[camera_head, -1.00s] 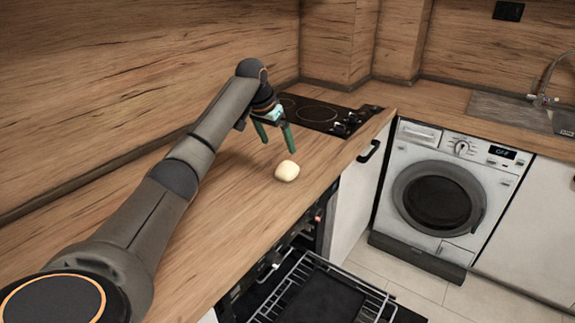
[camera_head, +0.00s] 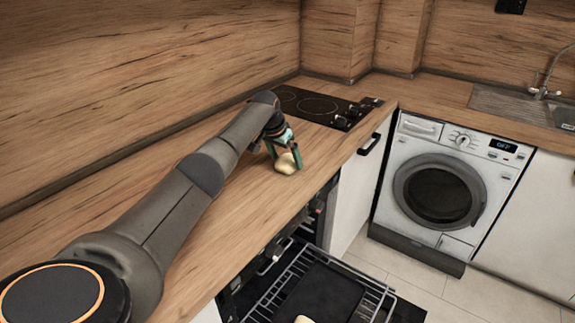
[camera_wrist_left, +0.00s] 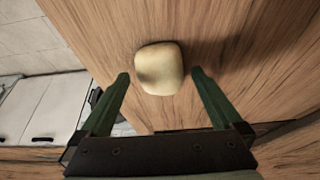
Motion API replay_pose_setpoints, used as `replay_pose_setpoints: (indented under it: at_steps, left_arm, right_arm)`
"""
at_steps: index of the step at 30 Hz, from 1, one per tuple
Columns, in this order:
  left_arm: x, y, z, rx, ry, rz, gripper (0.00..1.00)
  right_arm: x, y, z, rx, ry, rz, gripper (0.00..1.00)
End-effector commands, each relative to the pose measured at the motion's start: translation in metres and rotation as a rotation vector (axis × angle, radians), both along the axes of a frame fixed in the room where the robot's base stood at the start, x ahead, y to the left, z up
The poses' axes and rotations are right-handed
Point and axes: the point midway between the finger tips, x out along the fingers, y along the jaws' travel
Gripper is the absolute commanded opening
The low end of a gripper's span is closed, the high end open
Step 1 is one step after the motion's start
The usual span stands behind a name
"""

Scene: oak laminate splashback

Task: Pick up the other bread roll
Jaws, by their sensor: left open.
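A pale bread roll (camera_head: 287,163) lies on the wooden counter near its front edge. My left gripper (camera_head: 286,166) is down at it, with its green fingers open around the roll's near part in the head view. In the left wrist view the roll (camera_wrist_left: 159,68) sits just beyond and between the fingertips of the open left gripper (camera_wrist_left: 160,73), with a gap on each side. A second pale roll (camera_head: 304,320) shows partly at the bottom edge of the head view, at the open oven's rack. My right gripper is not in view.
The open oven's rack with a dark tray (camera_head: 322,295) juts out below the counter (camera_head: 250,205). A black hob (camera_head: 318,106) lies behind the gripper. A washing machine (camera_head: 440,190) stands to the right. The counter around the roll is clear.

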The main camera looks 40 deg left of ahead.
Motion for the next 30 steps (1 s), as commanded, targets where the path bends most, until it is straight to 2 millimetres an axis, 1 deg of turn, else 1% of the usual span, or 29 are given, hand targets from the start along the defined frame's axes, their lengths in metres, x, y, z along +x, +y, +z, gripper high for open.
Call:
replay_pose_setpoints:
  at_steps: [1,6,14,17,30]
  left_arm:
    - [0.0018,-0.0005,-0.0058,-0.001,0.001,0.0,1.0]
    - [0.0045,0.0,-0.0126,0.0,0.001,0.0,1.0]
    - [0.0049,0.0003,-0.0127,0.002,0.0,-0.001,1.0]
    - [0.0048,0.0004,-0.0127,0.001,0.0,-0.001,0.91]
    - [0.0045,0.0006,-0.0128,0.001,0.001,-0.001,0.41]
  right_arm:
    - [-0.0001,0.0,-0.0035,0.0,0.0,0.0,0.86]
    - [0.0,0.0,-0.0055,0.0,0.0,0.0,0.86]
    - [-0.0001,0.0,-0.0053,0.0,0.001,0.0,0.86]
    - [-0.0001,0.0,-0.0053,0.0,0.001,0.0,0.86]
    - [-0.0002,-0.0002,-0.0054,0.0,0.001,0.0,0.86]
